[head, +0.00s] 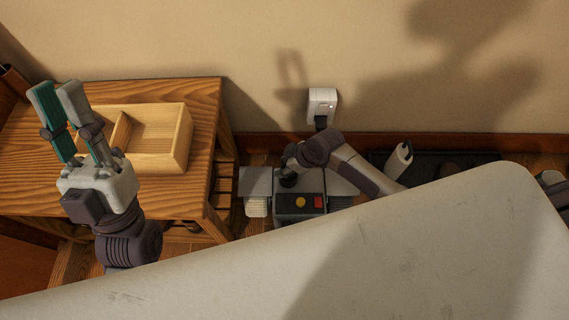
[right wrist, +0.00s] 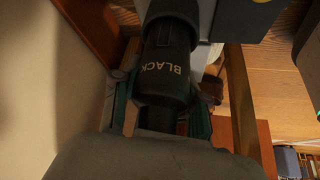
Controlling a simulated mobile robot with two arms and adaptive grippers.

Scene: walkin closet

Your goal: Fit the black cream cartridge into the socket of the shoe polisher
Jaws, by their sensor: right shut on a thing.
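The shoe polisher (head: 300,203) is a grey and black machine on the floor against the wall, with a yellow button, a red switch and a pale brush at its left side. My right gripper (right wrist: 165,112) is shut on the black cream cartridge (right wrist: 167,60), a black cylinder lettered "BLACK". In the head view my right arm reaches over the polisher and hides most of the cartridge and the socket. The cartridge's far end runs out of the wrist view, beside the grey polisher body; I cannot tell whether it is seated. My left gripper (head: 57,90) is open and empty, raised above the wooden bench.
The wooden bench (head: 180,205) at left carries a two-compartment wooden box (head: 183,140). A white wall outlet (head: 322,104) with a black plug is above the polisher. A dark tray (head: 437,160) with a white-and-black item lies to the right. My pale body fills the foreground.

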